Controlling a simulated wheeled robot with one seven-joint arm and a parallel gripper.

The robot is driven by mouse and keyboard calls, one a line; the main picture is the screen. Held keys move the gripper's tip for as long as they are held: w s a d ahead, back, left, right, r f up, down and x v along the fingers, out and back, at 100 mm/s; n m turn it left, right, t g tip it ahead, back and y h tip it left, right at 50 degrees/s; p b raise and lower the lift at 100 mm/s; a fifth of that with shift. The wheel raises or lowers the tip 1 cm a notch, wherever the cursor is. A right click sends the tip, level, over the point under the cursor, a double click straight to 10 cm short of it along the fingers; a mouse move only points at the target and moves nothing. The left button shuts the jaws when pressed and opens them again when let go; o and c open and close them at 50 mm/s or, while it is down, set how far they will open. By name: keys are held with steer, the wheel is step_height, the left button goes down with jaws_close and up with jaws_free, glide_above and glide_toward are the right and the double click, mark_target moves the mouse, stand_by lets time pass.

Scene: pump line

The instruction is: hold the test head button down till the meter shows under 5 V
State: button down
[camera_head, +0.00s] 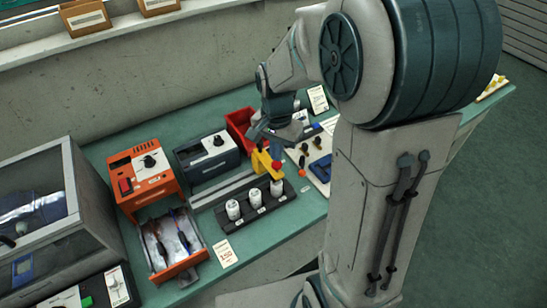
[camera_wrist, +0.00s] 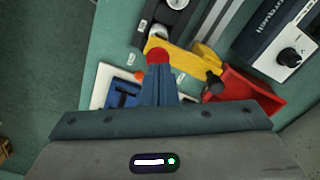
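The yellow test head (camera_head: 261,161) is at the black rack holding white-topped cylinders. Its round red button (camera_head: 276,165) faces up, and it also shows in the wrist view (camera_wrist: 158,56). My gripper (camera_head: 277,150) is above the test head. In the wrist view my two fingers (camera_wrist: 159,72) are together, with nothing seen between them. Their tips overlap the near edge of the red button; I cannot tell whether they touch it or whether it is pressed. No voltage reading is legible. An orange unit (camera_head: 160,165) with a knob and red panel may be the meter.
The black rack (camera_head: 273,212) stands on the green bench. Behind are a dark blue knob box (camera_head: 190,152) and a red bin (camera_head: 236,117). An open orange drawer (camera_head: 195,258) with leads is front left. A white tool tray (camera_head: 321,184) lies right. A glass-fronted cabinet (camera_head: 92,200) stands far left.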

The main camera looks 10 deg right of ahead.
steer(key=shift+f+b, duration=1)
steer(key=shift+f, duration=0.25)
steer(key=shift+s+f, duration=0.15)
steer(key=shift+f, duration=0.05)
stand_by(3.5)
steer(key=shift+r+p, duration=2.7)
steer(key=shift+r, duration=1)
steer(key=s+r+n+t, duration=0.1)
steer(key=s+r+n, duration=0.3)
steer(key=s, duration=0.3)
steer(key=s+d+r+n+t, duration=0.1)
steer(key=s+r+n+t, duration=0.1)
steer(key=s, duration=0.5)
steer(key=r+n, duration=0.1)
steer(key=n, duration=0.1)
steer(key=shift+s+r+n, duration=0.3)
steer(key=shift+r, duration=0.05)
